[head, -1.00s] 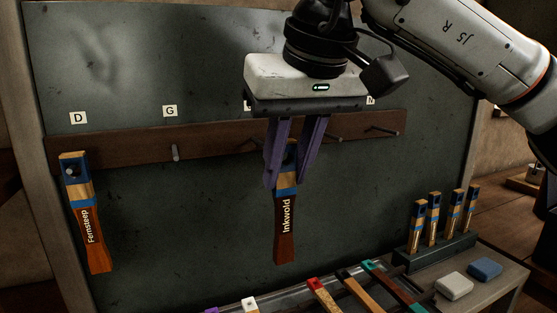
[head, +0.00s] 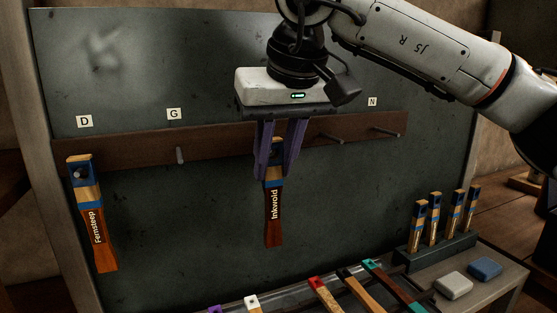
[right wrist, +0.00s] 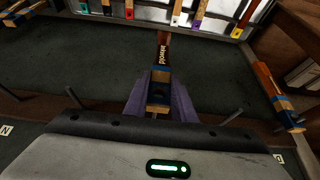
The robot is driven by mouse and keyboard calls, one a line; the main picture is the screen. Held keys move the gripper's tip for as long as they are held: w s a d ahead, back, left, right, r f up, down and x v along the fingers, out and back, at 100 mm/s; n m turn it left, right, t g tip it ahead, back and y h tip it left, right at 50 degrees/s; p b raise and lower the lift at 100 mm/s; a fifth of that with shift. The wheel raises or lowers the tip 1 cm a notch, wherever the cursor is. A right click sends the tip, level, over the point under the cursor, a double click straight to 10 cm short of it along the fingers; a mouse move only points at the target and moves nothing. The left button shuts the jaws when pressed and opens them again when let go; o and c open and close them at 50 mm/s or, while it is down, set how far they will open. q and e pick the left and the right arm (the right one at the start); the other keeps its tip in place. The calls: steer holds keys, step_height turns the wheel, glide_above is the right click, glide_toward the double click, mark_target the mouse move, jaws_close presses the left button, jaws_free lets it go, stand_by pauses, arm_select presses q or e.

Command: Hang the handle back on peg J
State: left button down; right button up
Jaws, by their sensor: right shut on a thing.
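The Inkwold handle (head: 274,212), red-brown with a blue band and a pale wood head, hangs upright in front of the grey board. My right gripper (head: 276,176) has its purple fingers shut on the handle's head, just in front of the peg rail (head: 222,143). In the right wrist view the handle (right wrist: 160,75) shows between the fingers, with a dark hole in its head. Peg J and its label are hidden behind my right gripper in the head view; I cannot tell whether the handle touches the peg. My left gripper is not in view.
The Fernsteep handle (head: 102,225) hangs under label D (head: 84,121). The peg under label G (head: 174,114) is bare, as are the pegs toward label N (head: 373,102). Below right are a rack (head: 436,250) of small handles, two blocks and a tray of several handles.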

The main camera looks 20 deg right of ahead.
steer(key=shift+w+p, duration=0.45)
steer(key=shift+w, duration=0.85)
steer(key=shift+w+p, duration=0.2)
steer(key=shift+p, duration=0.15)
steer(key=shift+w+p, duration=0.45)
steer(key=shift+p, duration=0.05)
steer(key=shift+f, duration=0.25)
steer(key=o, duration=1)
